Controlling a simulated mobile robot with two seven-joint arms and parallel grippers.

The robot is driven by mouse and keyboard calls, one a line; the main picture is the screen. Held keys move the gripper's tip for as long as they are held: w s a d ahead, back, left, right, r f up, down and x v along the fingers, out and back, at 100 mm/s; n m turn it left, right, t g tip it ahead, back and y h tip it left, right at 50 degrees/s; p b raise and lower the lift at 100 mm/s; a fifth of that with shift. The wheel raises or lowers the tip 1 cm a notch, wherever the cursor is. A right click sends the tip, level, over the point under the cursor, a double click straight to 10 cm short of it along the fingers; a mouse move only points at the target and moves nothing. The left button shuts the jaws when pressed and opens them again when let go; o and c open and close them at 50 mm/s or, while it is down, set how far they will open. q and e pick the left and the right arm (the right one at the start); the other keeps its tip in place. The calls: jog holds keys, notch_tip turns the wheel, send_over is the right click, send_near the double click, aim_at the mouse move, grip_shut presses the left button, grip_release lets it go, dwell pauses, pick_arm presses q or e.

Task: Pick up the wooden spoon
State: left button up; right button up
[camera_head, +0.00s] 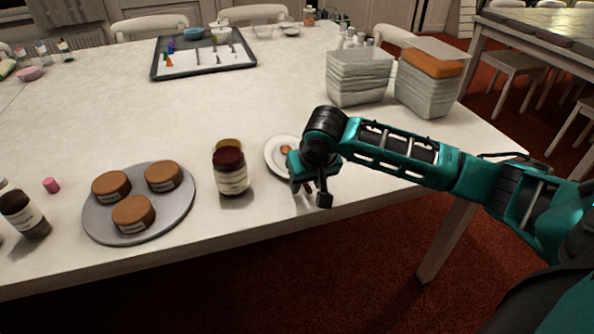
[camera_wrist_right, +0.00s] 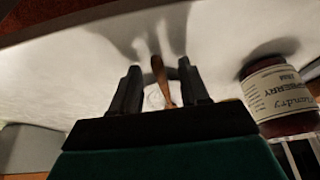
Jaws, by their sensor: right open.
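The wooden spoon (camera_wrist_right: 158,72) shows in the right wrist view as a brown handle between my two dark fingers. In the head view a small brown part of the spoon (camera_head: 286,149) lies on a white plate (camera_head: 270,162) near the table's front edge. My right gripper (camera_head: 314,192) is over the right part of the plate and hides the rest of the spoon. In the wrist view my right gripper (camera_wrist_right: 159,68) is open, one finger on each side of the handle, with gaps visible. My left gripper is not in view.
Stacked clear containers (camera_head: 358,84) stand behind right. The table's middle is clear.

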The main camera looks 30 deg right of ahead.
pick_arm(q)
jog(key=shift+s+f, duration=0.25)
pick_arm(e)
grip_shut()
jog(key=shift+r, duration=0.55)
pick_arm(q)
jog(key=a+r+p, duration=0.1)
jog(key=p, duration=0.1)
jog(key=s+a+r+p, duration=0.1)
jog(key=p, duration=0.2)
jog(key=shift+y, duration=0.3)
pick_arm(e)
notch_tip(320, 180, up, 19)
